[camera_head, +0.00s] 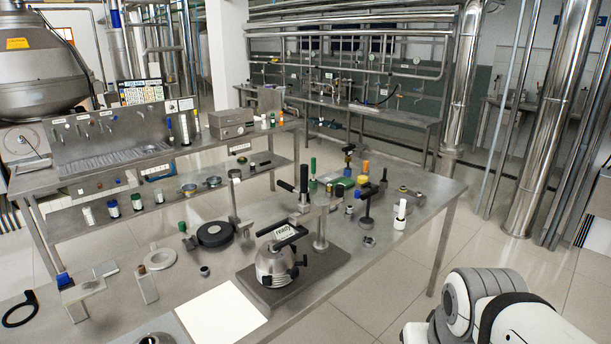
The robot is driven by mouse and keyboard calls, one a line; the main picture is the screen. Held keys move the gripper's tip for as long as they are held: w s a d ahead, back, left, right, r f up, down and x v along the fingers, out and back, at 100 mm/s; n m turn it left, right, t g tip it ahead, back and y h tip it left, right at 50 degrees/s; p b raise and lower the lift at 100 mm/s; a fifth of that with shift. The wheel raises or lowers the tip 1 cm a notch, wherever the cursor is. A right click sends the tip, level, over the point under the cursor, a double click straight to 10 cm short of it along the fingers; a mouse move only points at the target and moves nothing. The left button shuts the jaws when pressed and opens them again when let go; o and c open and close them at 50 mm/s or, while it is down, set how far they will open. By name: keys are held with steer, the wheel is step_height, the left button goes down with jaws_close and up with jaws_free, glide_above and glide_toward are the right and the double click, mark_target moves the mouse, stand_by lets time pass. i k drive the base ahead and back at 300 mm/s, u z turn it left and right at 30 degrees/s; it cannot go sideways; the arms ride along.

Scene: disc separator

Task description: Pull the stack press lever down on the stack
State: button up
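The stack press stands on a dark base plate (325,268) on the near steel table. It has an upright metal post (320,230) with a grey head (302,211) near its top. Black-handled parts rise from the head; the press lever (286,186) appears to be the one tilted up to the left. A rounded grey metal stack (272,266) sits on the plate below and left of the head, with black knobs on its side. A label reading "ready" (276,231) and a black bar (289,238) show above it. My gripper is outside the view.
White and grey links of my arm fill the lower right corner. A white sheet (221,314) lies in front of the base plate. A black disc on a stand (215,234) is to the left. A white bottle (400,216) and several small fittings stand to the right.

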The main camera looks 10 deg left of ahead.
mark_target(304, 207)
steer(key=i, duration=0.9)
steer(key=z, duration=0.05)
